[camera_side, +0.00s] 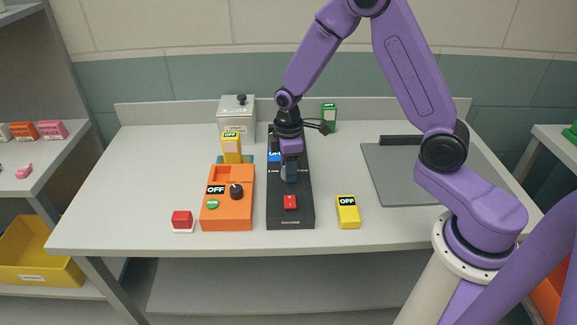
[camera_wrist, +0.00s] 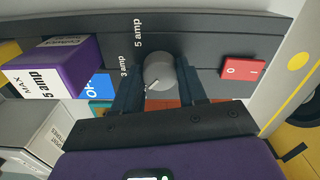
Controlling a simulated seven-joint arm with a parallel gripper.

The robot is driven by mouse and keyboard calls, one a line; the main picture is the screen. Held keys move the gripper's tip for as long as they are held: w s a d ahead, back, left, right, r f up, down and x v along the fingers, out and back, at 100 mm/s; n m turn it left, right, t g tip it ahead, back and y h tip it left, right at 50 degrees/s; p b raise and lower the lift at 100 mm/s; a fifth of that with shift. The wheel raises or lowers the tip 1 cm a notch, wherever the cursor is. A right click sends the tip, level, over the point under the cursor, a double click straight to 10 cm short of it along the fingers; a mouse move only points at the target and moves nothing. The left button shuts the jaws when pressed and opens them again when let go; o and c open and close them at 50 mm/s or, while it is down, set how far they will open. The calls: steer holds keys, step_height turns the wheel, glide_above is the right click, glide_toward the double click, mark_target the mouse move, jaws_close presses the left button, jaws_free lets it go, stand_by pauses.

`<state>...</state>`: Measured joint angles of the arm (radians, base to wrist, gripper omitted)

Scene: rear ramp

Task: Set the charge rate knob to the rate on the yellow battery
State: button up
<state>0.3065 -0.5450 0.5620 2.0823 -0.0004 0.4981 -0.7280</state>
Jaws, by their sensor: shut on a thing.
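My gripper (camera_side: 289,176) reaches down onto the black charger (camera_side: 291,217). In the wrist view its dark fingers (camera_wrist: 160,88) are shut on the sides of a round grey knob (camera_wrist: 159,72). The charger face reads "3 amp" and "5 amp" beside the knob. A small pale mark shows at the knob's lower left edge; its exact setting is hard to tell. A purple block marked "5 amp MAX" (camera_wrist: 45,82) stands left of the knob in the wrist view.
The charger has a red switch (camera_side: 290,202) and a blue display. The orange unit (camera_side: 240,218) with a black dial stands close on its left. A red button (camera_side: 182,219), grey box (camera_side: 236,130) and green block (camera_side: 329,113) are nearby. A grey mat (camera_side: 400,180) lies right.

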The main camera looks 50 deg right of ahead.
steer(key=shift+w+n, duration=0.1)
steer(key=shift+n, duration=1.1)
steer(key=o, duration=1.1)
steer(key=shift+c, duration=0.2)
steer(key=shift+r, duration=0.1)
step_height(320, 180, up, 17)
steer(key=shift+r, duration=0.15)
steer(key=shift+a, duration=0.1)
steer(key=s+f, duration=0.1)
steer(key=s, duration=1.3)
steer(key=s+a+f, duration=0.1)
steer(key=s+f, duration=0.1)
steer(key=s, duration=1.2)
steer(key=shift+s+a+f+m, duration=0.2)
steer(key=shift+s+f+m, duration=0.1)
steer(key=shift+m, duration=0.1)
